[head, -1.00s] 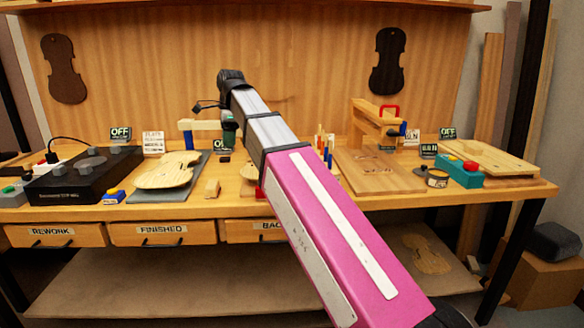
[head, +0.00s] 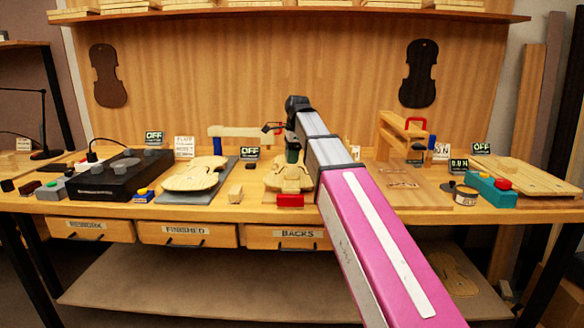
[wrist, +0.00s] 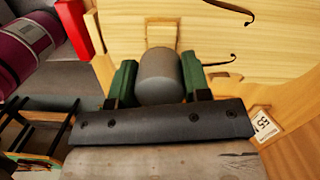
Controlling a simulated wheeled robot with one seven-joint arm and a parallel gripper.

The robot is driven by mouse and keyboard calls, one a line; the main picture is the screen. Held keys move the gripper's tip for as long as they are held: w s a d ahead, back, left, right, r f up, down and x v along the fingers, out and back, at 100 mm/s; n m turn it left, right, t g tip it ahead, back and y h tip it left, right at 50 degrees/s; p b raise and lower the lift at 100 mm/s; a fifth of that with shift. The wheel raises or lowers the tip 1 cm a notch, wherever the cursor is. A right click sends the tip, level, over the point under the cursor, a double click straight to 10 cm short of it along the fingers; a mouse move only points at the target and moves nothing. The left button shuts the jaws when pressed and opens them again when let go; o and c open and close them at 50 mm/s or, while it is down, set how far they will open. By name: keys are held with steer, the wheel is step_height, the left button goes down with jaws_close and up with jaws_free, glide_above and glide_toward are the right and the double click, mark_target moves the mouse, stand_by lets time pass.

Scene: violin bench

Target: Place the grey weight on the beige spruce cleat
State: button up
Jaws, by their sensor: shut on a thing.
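The grey weight (wrist: 160,76) is a smooth cylinder held between the two green fingers of my gripper (wrist: 157,84). My gripper shows in the head view (head: 292,153) low over a violin plate (head: 279,182) at the middle of the bench; the weight cannot be made out there. The beige spruce cleat (wrist: 161,34) is a small block on the plate, just beyond the weight in the wrist view. The weight overlaps the cleat's near end. I cannot tell whether they touch.
A red block (head: 290,200) stands at the plate's front edge. A small wooden block (head: 235,193) lies to its left. Another violin plate (head: 195,176) lies on a grey mat further left. A wooden stand with a red handle (head: 403,135) is at the right.

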mark_target(292, 173)
steer(key=shift+f, duration=2.05)
steer(key=o, duration=1.2)
steer(key=shift+f, duration=0.1)
steer(key=r, duration=0.4)
steer(key=d+r, duration=0.1)
steer(key=r, duration=0.7)
steer(key=shift+w+d+r, duration=0.1)
steer(key=shift+d, duration=0.2)
